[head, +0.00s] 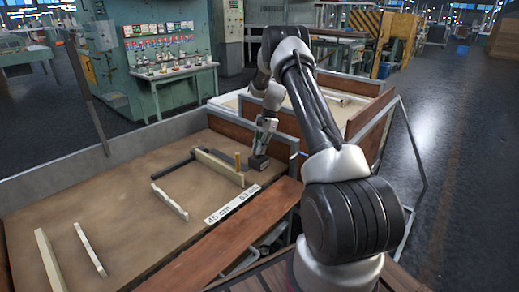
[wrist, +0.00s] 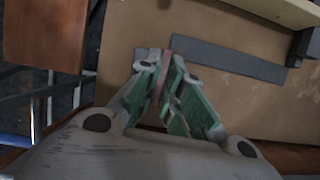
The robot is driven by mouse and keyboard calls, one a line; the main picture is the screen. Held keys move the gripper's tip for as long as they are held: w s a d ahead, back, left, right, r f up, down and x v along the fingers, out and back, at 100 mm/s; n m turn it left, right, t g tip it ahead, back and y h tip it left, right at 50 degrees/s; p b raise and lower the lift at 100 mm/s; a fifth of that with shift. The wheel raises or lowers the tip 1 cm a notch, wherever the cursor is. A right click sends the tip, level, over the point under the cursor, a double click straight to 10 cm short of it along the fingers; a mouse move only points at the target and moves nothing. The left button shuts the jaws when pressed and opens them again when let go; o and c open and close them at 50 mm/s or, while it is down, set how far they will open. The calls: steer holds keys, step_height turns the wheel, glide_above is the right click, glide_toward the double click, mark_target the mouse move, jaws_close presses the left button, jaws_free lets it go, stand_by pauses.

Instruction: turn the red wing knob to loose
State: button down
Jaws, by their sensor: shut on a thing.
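The red wing knob (wrist: 167,62) shows in the wrist view as a thin reddish strip between my fingertips. My gripper (wrist: 161,76) is closed around it, one green-grey finger on each side. The fingers hide much of the knob. In the head view my gripper (head: 263,143) points down at a dark block (head: 258,163) near the table's right end. The knob cannot be made out in that view. Whether it is tight or loose cannot be told.
A dark bar (wrist: 228,58) lies beside the fingertips in the wrist view. On the brown tabletop (head: 120,200) are a cream rail (head: 217,166), a yellow peg (head: 237,160), pale strips (head: 90,249) and a white length label (head: 231,204).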

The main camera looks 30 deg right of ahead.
steer(key=shift+n, duration=0.4)
steer(key=c, duration=1.6)
jaws_free()
steer(key=shift+o, duration=0.2)
steer(key=shift+r, duration=0.1)
steer(key=v, duration=1.2)
steer(key=shift+w, duration=0.2)
